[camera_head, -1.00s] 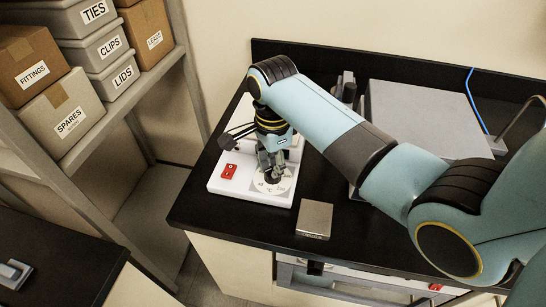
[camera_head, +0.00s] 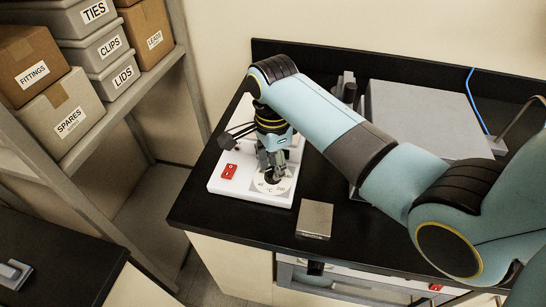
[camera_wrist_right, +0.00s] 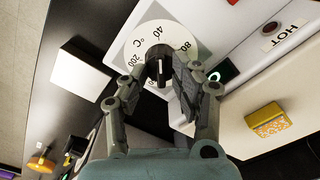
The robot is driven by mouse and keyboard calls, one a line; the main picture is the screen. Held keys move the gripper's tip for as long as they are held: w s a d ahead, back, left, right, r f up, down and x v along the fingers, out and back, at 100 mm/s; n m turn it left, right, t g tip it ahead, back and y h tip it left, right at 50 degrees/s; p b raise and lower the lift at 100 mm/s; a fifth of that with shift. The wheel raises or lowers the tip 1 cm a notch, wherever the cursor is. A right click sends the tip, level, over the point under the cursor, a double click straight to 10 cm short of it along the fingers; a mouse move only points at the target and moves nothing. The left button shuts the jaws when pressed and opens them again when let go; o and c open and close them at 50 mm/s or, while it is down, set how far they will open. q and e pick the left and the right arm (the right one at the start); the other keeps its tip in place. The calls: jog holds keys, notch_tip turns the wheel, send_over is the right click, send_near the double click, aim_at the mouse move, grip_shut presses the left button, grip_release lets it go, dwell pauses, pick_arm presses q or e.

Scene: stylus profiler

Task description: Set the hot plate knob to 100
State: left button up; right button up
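The hot plate (camera_head: 222,184) is a white unit with a red switch (camera_head: 229,171) at the left corner of the black bench. Its white dial (camera_head: 262,190) carries numbers; the wrist view shows 40, 80, 200 and °C. The black knob (camera_wrist_right: 159,66) stands at the dial's centre with a white line running roughly up and down in the picture. My right gripper (camera_head: 275,175) points down at the knob. In the wrist view its fingers (camera_wrist_right: 158,75) lie on both sides of the knob; contact cannot be told. No left gripper is in view.
A small grey box (camera_head: 315,219) lies on the bench right of the hot plate. A large grey unit (camera_head: 425,115) stands behind my right arm. Shelves with labelled boxes (camera_head: 73,122) stand at left. The wrist view shows a yellow object (camera_wrist_right: 268,122) and a HOT label (camera_wrist_right: 281,36).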

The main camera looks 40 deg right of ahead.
aim_at(273, 168)
notch_tip(273, 168, up, 8)
jog(key=shift+f, duration=0.1)
dwell(0.4)
